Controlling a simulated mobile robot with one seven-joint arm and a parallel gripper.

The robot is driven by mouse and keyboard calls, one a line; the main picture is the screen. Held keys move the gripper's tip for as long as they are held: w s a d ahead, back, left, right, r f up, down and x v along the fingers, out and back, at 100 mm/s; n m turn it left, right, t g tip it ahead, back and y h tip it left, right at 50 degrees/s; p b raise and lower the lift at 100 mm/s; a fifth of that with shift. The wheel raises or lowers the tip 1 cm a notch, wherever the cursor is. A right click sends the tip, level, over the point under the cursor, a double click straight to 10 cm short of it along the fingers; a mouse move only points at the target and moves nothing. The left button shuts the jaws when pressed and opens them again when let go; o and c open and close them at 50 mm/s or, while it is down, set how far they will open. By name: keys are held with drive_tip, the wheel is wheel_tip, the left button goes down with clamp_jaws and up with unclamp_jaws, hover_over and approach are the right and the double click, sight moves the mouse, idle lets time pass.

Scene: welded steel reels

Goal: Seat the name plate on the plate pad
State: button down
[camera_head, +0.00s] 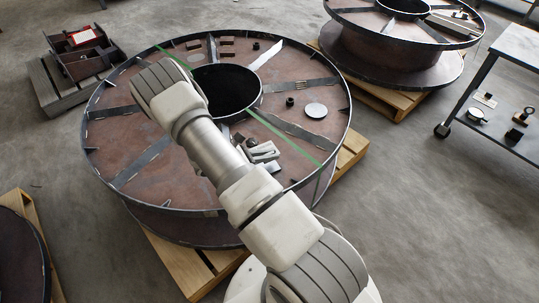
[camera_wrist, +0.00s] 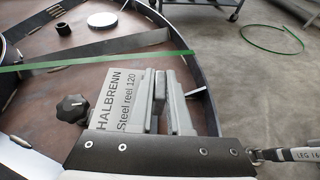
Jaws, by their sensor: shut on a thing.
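The name plate (camera_wrist: 122,103) is a pale grey plate lettered "HALBRENN Steel reel 120". In the wrist view it stands over the brown reel face, its lettering running up the picture. My gripper (camera_wrist: 160,85) is shut on it, with grey jaw parts at the plate's right side. A black star knob (camera_wrist: 73,107) shows just left of the plate. In the head view the large reel (camera_head: 150,180) lies flat, and my arm hides much of the gripper area. I cannot pick out the plate pad for sure, nor tell whether the plate touches anything below.
A green strip (camera_wrist: 95,61) crosses the reel face beyond the plate. A black ring (camera_head: 290,101) and a pale disc (camera_head: 316,110) lie on the reel. Raised steel ribs (camera_head: 300,84) and the rim surround this area. A cart (camera_head: 505,75) stands at the right.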

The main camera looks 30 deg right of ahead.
sight(269, 168)
drive_tip(key=shift+f, duration=0.1)
drive_tip(key=shift+f+b, duration=1.65)
drive_tip(key=shift+f, duration=0.25)
drive_tip(key=shift+f+b, duration=1.25)
drive_tip(key=shift+f, duration=0.2)
idle(2.6)
drive_tip(key=c, duration=0.8)
unclamp_jaws()
drive_tip(key=o, duration=0.8)
